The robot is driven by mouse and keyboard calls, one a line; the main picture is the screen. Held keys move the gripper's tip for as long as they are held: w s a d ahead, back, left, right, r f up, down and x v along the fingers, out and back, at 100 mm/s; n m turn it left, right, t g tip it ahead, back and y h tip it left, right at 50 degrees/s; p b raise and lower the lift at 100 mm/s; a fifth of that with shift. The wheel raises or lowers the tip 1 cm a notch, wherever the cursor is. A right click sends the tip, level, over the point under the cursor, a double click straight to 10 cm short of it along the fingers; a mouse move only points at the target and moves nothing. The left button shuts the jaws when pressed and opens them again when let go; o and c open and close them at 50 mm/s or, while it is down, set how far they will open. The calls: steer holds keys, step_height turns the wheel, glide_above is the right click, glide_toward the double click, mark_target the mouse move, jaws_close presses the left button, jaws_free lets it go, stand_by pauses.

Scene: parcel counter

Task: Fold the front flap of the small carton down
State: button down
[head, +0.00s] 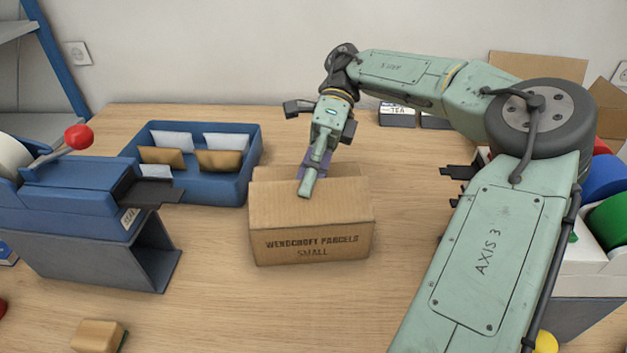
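The small carton (312,246) is brown, printed "WENDCROFT PARCELS SMALL", and stands upright on the table in the middle of the head view. Its front flap (345,203) extends up and back from the front edge, with a narrow strip of the box visible behind it; its exact angle is hard to tell. My gripper (308,185) points down over the carton, its tip overlapping the flap's upper edge in the picture. Contact is unclear. A purple patch shows beside the fingers. The finger gap and much of the carton's back are hidden.
A blue tray (254,158) with envelopes stands behind the carton to the left. A blue-grey machine (85,190) with a red knob is at left. My arm covers much of the right side. Bare table (220,300) lies in front of the carton.

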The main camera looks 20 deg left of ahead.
steer(key=c, duration=2.4)
jaws_free()
steer(key=c, duration=1.8)
jaws_free()
steer(key=shift+c, duration=0.2)
steer(key=shift+d, duration=0.1)
